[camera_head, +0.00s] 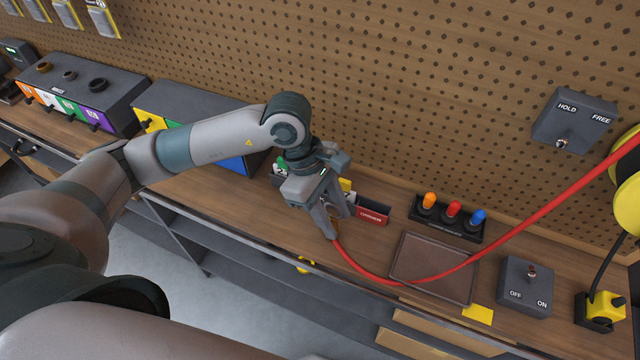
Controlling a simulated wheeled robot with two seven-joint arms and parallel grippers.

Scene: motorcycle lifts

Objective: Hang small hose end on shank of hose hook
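The red hose (545,212) runs from the right edge down to my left gripper (333,232), sagging low over the bench front. My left gripper points down at the bench's front edge, its fingers close around the hose's near end. The small hose end is mostly hidden between the fingers; a brownish bit shows there. A small yellow curved piece (305,266) shows below the bench's front edge, left of the fingertips and apart from them. I cannot tell whether it is the hose hook. My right gripper is out of view.
On the wooden bench stand a brown tray (432,268), a rack of coloured knobs (446,218), an OFF/ON switch box (525,286) and a red-fronted box (372,213). A HOLD/FREE box (574,118) hangs on the pegboard.

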